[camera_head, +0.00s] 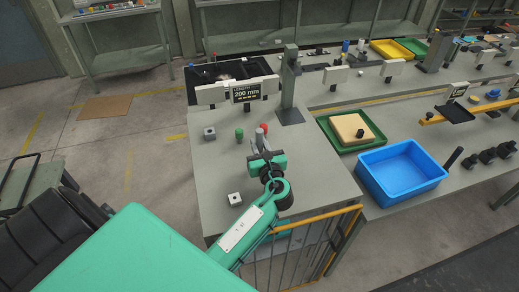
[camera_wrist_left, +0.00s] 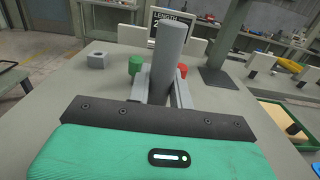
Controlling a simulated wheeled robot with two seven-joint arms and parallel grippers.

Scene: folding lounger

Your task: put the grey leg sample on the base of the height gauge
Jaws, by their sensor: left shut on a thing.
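The grey leg sample (camera_wrist_left: 167,55) is a plain cylinder standing up between the fingers of my left gripper (camera_wrist_left: 163,92), which is shut on it. In the head view the sample (camera_head: 260,139) shows just beyond the left gripper (camera_head: 264,153), over the near table. I cannot tell whether its lower end touches the table. The height gauge (camera_head: 288,80) is a grey-green column with a dark flat base (camera_head: 290,117), bare on top, beyond and right of the gripper. The base also shows in the left wrist view (camera_wrist_left: 215,77). My right gripper is not in view.
A green cylinder (camera_head: 239,134) and a red one (camera_head: 264,127) stand near the sample. Two light blocks with holes (camera_head: 209,134) (camera_head: 235,199) lie on the left part. A length display (camera_head: 247,92) reads 200 mm. A blue bin (camera_head: 402,173) stands right.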

